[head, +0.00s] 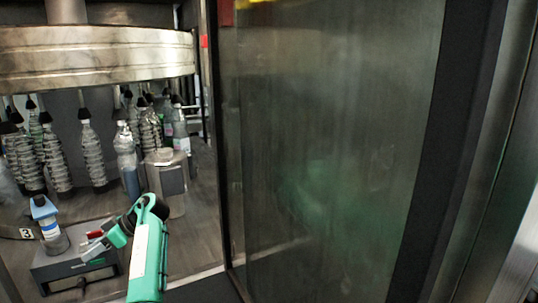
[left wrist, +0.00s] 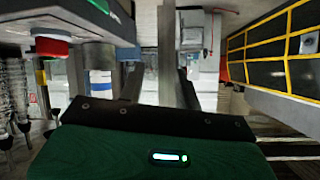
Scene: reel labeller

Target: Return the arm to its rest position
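My left arm, teal, rises from the bottom of the head view. Its gripper (head: 92,247) points left, over or beside a dark control box (head: 75,272) on the machine's ledge. In the left wrist view the dark fingers (left wrist: 160,88) stand apart with a gap between them. I see nothing held in that gap. The green gripper body fills the bottom of that view. My right arm and gripper are in neither view.
A red button (left wrist: 52,45) is close at upper left in the wrist view. Several bottles (head: 92,155) stand under a round metal housing (head: 95,55). A large glass panel (head: 330,140) is close on the right.

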